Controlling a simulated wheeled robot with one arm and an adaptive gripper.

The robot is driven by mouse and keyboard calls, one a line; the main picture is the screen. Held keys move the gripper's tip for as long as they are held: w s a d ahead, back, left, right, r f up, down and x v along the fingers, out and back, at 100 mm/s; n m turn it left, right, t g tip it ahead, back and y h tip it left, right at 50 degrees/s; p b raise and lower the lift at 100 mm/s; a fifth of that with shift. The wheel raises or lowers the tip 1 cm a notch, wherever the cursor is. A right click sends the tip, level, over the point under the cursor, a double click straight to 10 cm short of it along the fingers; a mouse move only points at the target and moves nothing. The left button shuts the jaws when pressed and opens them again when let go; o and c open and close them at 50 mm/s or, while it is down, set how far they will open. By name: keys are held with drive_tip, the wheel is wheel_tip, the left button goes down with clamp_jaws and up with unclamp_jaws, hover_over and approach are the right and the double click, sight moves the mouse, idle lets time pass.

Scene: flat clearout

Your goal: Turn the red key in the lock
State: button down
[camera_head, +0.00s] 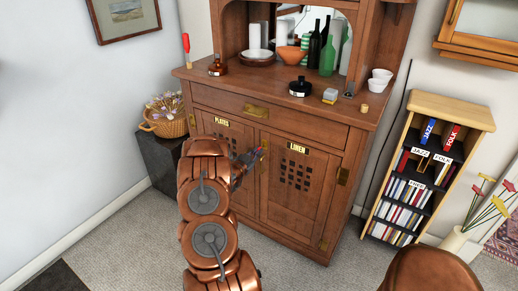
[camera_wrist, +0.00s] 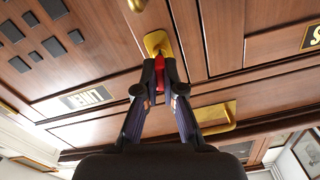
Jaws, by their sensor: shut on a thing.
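The red key (camera_wrist: 160,78) shows between my fingertips in the wrist view, right at a brass lock plate (camera_wrist: 158,43) on the wooden cabinet. My gripper (camera_wrist: 160,70) is shut on the key. The key's tip is hidden, and I cannot tell how far it sits in the lock. In the head view my gripper (camera_head: 254,157) reaches the front of the sideboard (camera_head: 270,125), where the PLATES door (camera_head: 222,131) and the LINEN door (camera_head: 296,187) meet. My arm and fingers hide most of the key there.
The sideboard top holds several bottles, bowls, cups and small items. A wicker basket (camera_head: 169,126) stands on a dark box at the left. A bookcase (camera_head: 448,107) and a vase with flowers (camera_head: 452,244) stand at the right. Carpet lies open before the sideboard.

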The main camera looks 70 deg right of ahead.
drive_tip(key=shift+r+n+p, duration=0.1)
drive_tip(key=shift+n+p, duration=0.8)
drive_tip(key=shift+p, duration=0.25)
drive_tip(key=shift+f+n+p, duration=0.2)
drive_tip(key=shift+n+p, duration=0.15)
drive_tip(key=shift+n, duration=0.05)
drive_tip(key=shift+r+n+p, duration=0.15)
drive_tip(key=shift+n+p, duration=0.15)
drive_tip(key=shift+p, duration=0.2)
drive_tip(key=c, duration=1.2)
unclamp_jaws()
drive_tip(key=shift+a, duration=0.1)
drive_tip(key=v, duration=1.2)
